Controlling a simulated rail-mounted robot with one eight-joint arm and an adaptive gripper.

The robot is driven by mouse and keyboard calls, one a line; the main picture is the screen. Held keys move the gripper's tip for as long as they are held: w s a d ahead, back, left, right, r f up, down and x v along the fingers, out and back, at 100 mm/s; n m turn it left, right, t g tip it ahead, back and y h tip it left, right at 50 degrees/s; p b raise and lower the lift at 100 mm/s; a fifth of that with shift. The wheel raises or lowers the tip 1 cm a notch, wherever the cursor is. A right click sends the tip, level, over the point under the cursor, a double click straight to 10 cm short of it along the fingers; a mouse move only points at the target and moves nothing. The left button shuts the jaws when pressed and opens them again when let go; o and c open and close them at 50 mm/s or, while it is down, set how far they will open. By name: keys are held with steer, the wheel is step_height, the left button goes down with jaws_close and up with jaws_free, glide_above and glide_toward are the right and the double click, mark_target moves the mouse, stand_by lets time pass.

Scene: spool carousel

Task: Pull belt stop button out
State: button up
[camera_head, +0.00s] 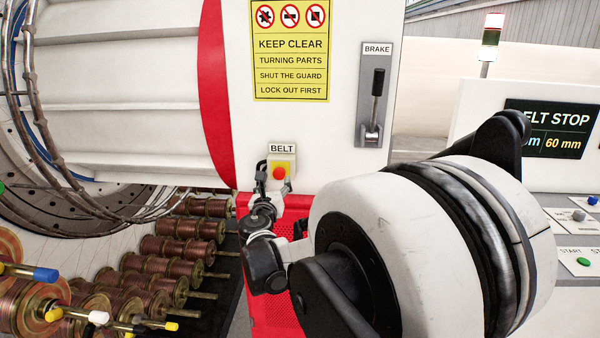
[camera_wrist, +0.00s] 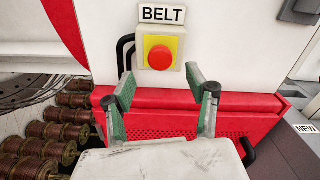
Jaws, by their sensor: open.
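The belt stop button (camera_head: 279,173) is a round red knob on a yellow plate, set in a small pale box under a "BELT" label on the white machine panel. It also shows in the wrist view (camera_wrist: 160,57), above and beyond my fingertips. My gripper (camera_wrist: 159,83) is open, with one green-faced finger on each side and nothing between them. In the head view my gripper (camera_head: 274,172) reaches up at the button box, its fingers near the lower sides of the box. I cannot tell how deep the button sits.
A brake lever (camera_head: 376,100) stands at the upper right of the button. A red perforated guard (camera_head: 272,290) lies below the box. Copper spools (camera_head: 180,248) fill the lower left. A control desk with a display (camera_head: 550,130) stands at right.

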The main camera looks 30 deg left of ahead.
mark_target(278, 174)
steer(key=x, duration=0.7)
steer(key=shift+w+a+r+p, duration=0.1)
steer(key=shift+w+a+p, duration=0.1)
steer(key=shift+w+p, duration=0.2)
jaws_close()
